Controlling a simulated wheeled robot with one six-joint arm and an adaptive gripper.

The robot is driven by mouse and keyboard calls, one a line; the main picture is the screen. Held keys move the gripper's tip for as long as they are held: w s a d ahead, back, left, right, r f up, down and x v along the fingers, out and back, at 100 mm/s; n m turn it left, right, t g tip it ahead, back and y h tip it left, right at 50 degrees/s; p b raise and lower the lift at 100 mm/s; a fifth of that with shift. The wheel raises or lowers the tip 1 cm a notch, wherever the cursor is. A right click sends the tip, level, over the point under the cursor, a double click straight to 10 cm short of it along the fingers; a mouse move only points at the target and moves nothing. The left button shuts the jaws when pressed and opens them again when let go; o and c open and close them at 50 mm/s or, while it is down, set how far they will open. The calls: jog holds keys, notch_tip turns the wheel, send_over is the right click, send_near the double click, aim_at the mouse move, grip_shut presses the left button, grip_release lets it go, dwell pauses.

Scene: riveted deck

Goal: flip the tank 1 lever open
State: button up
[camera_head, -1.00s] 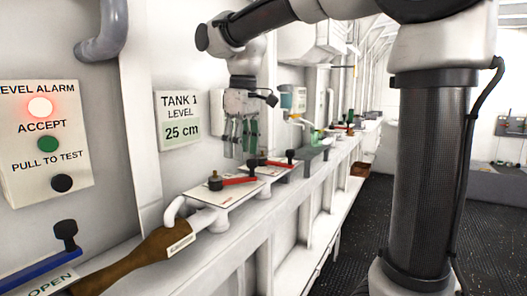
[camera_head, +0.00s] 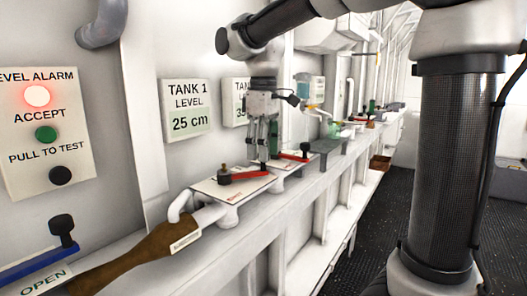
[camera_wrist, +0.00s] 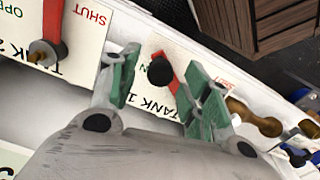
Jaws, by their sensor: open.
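The tank 1 lever (camera_head: 249,175) is a red handle on the nearest white plate (camera_head: 213,193) on the ledge. In the wrist view its black knob (camera_wrist: 160,72) lies between my fingers, above upside-down "TANK 1" lettering; part of the red handle is hidden behind one finger. My gripper (camera_head: 264,155) points down over the lever's right end in the head view. In the wrist view its green-padded fingers (camera_wrist: 163,88) are open, one on each side of the knob. I cannot tell whether they touch it.
A second red lever (camera_wrist: 53,22) stands on the neighbouring tank 2 plate, marked OPEN and SHUT. The alarm panel (camera_head: 50,130) and tank 1 level sign (camera_head: 188,110) are on the wall.

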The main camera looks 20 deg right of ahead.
jog(key=shift+f, duration=0.5)
grip_shut()
jog(key=shift+w+a+n, duration=0.15)
jog(key=shift+w+n, duration=0.6)
jog(key=shift+n, duration=0.1)
jog(key=shift+w+a+n, duration=0.15)
jog(key=shift+w+n, duration=0.6)
jog(key=shift+n, duration=0.1)
jog(key=shift+w+a+n, duration=0.35)
jog(key=shift+w+n, duration=0.35)
jog(key=shift+n, duration=0.25)
jog(key=shift+w+a+n, duration=0.35)
jog(key=shift+w+n, duration=0.35)
jog(key=shift+n, duration=0.25)
jog(key=shift+r, duration=0.1)
